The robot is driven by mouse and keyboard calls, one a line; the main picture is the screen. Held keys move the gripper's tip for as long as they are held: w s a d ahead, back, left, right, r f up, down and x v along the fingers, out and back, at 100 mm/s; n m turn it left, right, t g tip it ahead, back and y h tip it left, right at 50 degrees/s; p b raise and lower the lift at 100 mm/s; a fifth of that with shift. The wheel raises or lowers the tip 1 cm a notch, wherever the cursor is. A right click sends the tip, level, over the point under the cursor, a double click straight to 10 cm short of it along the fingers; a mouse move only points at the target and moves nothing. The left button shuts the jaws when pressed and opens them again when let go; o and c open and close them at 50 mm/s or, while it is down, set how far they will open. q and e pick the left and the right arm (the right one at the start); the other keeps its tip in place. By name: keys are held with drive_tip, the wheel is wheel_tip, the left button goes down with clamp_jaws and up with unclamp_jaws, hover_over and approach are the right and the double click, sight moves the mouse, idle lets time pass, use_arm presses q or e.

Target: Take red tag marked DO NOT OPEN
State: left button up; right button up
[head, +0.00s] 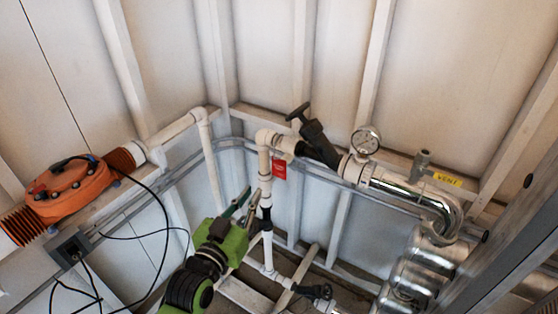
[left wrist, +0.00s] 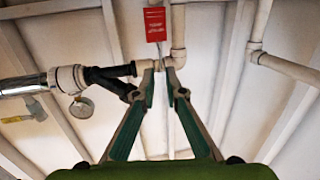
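The red tag (head: 279,168) hangs below the white elbow pipe, left of the black-handled valve, in the head view. In the left wrist view the red tag (left wrist: 155,25) is at the top, just above the fingertips in the picture; its lettering is too small to read. My left gripper (head: 246,200) is lower left of the tag in the head view, beside the white vertical pipe. In the left wrist view its fingertips (left wrist: 161,73) are a little apart with nothing held between them. The tag is clear of the fingers. My right gripper is not in view.
A white vertical pipe (head: 264,165) stands close to the gripper. An orange unit (head: 72,190) with black cables is at left.

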use_arm(q)
drive_tip(key=w+d+r+p, duration=0.1)
drive_tip(key=w+d, duration=0.1)
drive_tip(key=w, duration=0.4)
drive_tip(key=w+d+r+p, duration=0.2)
drive_tip(key=w+d, duration=0.1)
drive_tip(key=w, duration=0.3)
drive_tip(key=shift+w+r, duration=0.15)
drive_tip(key=shift+w, duration=0.15)
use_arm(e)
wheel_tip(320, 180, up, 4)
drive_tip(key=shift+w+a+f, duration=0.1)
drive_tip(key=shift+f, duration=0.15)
use_arm(q)
drive_tip(key=shift+d, duration=0.1)
drive_tip(key=shift+c, duration=0.3)
clamp_jaws()
